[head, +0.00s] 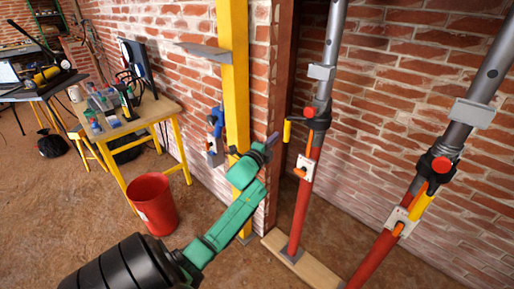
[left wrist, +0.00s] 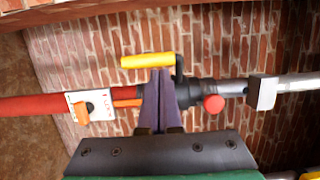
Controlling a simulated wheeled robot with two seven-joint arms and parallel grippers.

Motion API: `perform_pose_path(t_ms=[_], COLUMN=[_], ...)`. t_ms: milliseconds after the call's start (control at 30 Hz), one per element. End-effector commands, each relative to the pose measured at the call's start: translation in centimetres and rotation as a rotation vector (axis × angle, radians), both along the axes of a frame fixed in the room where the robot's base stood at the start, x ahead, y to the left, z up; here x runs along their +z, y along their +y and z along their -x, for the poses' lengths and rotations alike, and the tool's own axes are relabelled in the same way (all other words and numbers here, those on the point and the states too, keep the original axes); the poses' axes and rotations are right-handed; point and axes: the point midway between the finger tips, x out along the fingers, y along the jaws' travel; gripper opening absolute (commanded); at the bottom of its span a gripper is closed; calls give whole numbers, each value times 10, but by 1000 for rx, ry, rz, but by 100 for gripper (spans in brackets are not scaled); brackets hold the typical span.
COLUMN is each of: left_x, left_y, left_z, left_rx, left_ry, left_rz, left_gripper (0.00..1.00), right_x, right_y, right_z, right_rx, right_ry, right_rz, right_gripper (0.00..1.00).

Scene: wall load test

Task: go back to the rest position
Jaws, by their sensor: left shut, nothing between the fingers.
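My left gripper (head: 272,140) is at the end of my green arm, which comes in from the lower left of the head view. Its purple fingers are closed together with nothing between them; they also fill the middle of the left wrist view (left wrist: 160,102). Ahead of them is the nearer red and grey prop (head: 303,190), lying across the left wrist view (left wrist: 30,106). Its yellow handle (left wrist: 148,60) shows just beyond the fingertips there. I cannot tell whether the fingers touch the prop. My right gripper is in neither view.
A second red and grey prop (head: 376,262) leans at the right. A yellow post (head: 234,75) stands against the brick wall (head: 400,70). A red bucket (head: 153,203) stands on the floor by a wooden workbench (head: 150,112) with tools. A wooden plank (head: 305,265) lies under the nearer prop.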

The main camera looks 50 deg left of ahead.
Motion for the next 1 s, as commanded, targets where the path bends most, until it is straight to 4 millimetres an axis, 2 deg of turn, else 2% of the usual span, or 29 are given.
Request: perform_pose_path(t_ms=[133, 300, 400, 533, 767, 867, 967, 1000], left_x=[-4, -5, -4, -3, -4, -27, -93, -128], left_y=[-5, -12, -14, -15, -15, -14, -15, -17], left_z=[28, 64, 79, 86, 86, 85, 87, 91], left_rx=[-1, -1, -1, -1, 0, 5, 25, 38], left_ry=[5, 5, 5, 4, 5, 38, 129, 179], left_rz=[-1, -1, 2, 1, 4, 55, 195, 271], left_gripper=[0, 0, 0, 0, 0, 0, 0, 0], right_x=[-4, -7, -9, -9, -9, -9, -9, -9], right_y=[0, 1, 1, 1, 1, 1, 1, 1], right_z=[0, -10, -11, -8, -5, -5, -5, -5], right_rx=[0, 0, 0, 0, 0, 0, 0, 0], right_ry=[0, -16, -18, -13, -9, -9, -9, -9], right_rz=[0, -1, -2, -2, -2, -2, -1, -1], right_gripper=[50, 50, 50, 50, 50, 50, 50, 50])
